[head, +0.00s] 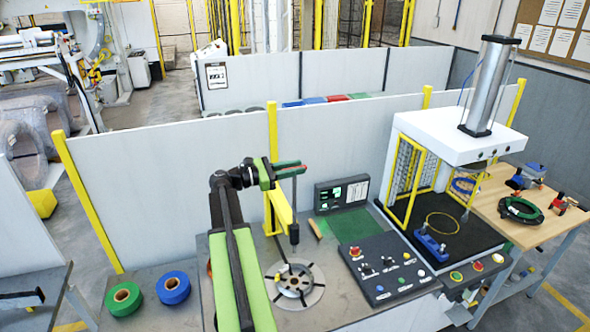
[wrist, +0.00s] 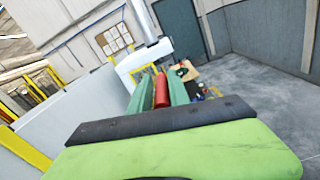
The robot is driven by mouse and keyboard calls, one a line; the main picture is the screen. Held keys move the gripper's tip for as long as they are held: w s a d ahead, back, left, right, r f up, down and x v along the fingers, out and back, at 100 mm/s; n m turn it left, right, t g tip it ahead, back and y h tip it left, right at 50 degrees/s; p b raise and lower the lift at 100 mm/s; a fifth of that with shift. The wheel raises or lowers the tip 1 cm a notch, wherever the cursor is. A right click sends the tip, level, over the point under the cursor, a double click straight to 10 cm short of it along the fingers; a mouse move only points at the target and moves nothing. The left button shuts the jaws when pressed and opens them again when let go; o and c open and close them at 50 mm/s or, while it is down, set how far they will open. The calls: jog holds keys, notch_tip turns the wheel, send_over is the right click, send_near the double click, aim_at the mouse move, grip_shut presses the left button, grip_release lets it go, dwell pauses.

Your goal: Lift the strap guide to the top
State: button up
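My gripper (head: 290,168) is at the end of my arm, above the round slotted turntable (head: 312,293) on the grey bench. In the wrist view its two green fingers (wrist: 161,91) stand either side of a red handle (wrist: 161,91), which fills the gap between them. A thin grey rod (head: 294,200) runs down from the fingers to a black block (head: 294,234), next to a yellow bracket (head: 280,208). I take rod, block and handle as the strap guide, but their joining is partly hidden by the fingers. The block hangs upright, apart from the turntable.
A control panel (head: 383,266) and a screen (head: 341,193) stand right of the turntable. A white press (head: 455,139) is farther right, beside a wooden table (head: 490,200). Green (head: 123,299) and blue (head: 173,288) rolls lie at left. Grey partitions (head: 180,182) close the back.

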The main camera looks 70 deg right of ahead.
jog(key=shift+o, duration=1.3)
jog(key=shift+w+a, duration=0.1)
jog(key=v, duration=1.7)
jog(key=shift+a, duration=0.1)
